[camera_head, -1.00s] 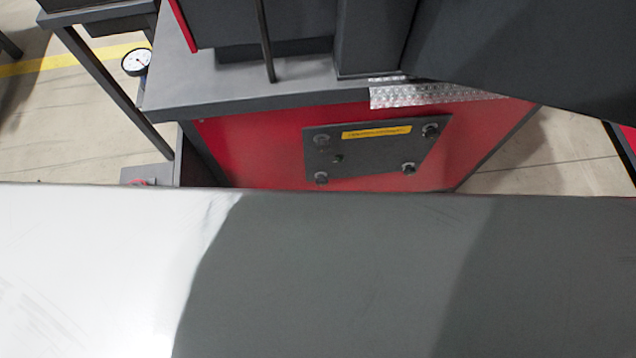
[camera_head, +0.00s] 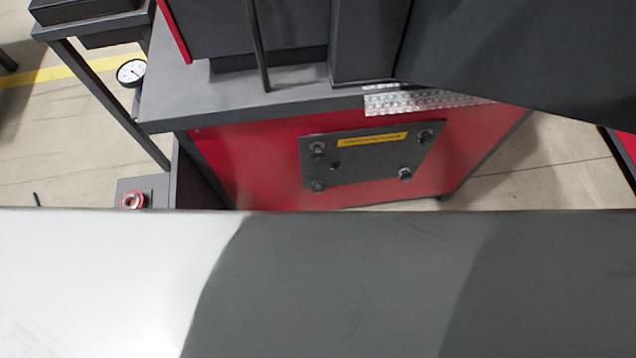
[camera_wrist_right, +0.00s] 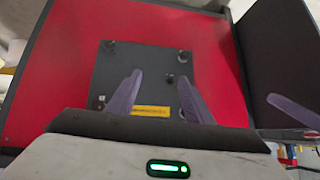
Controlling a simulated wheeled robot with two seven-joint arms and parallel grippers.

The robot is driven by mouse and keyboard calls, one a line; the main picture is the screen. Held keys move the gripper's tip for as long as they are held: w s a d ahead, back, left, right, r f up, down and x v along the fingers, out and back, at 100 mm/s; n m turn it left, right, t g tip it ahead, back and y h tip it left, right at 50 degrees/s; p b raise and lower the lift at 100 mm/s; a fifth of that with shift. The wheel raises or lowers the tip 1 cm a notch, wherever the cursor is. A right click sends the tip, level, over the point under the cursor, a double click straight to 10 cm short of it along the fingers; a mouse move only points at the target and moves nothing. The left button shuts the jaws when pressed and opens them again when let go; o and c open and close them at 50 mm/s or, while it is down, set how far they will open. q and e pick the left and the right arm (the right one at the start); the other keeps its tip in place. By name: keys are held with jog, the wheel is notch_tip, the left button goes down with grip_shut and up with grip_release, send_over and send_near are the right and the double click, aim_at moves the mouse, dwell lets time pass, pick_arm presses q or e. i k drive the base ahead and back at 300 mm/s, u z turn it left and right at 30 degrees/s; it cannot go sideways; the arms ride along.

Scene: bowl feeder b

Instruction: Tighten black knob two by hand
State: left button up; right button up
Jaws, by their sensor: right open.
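A dark grey plate (camera_head: 372,160) with a yellow label is mounted on the red front panel (camera_head: 265,170) in the head view. Black knobs sit near its corners: upper left (camera_head: 317,148), upper right (camera_head: 426,137), lower left (camera_head: 318,185) and lower right (camera_head: 405,174). I cannot tell which is knob two. A smaller dark piece (camera_head: 334,164) lies nearer the middle. In the right wrist view the plate (camera_wrist_right: 140,72) appears with its label at the bottom. My right gripper (camera_wrist_right: 159,80) is open in front of it, with purple fingers apart. My left gripper is not in view.
A broad grey and white surface (camera_head: 340,290) fills the foreground and hides what lies below. A grey ledge (camera_head: 230,105) overhangs the red panel. A dial gauge (camera_head: 131,73) and a red button (camera_head: 132,200) are at the left. Open floor (camera_head: 545,165) shows at right.

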aim_at(318, 188)
jog(key=k, duration=0.5)
jog(key=u, duration=3.3)
jog(key=k, duration=1.65)
jog(key=z, duration=2.3)
jog(key=i, duration=0.5)
jog(key=z, duration=0.05)
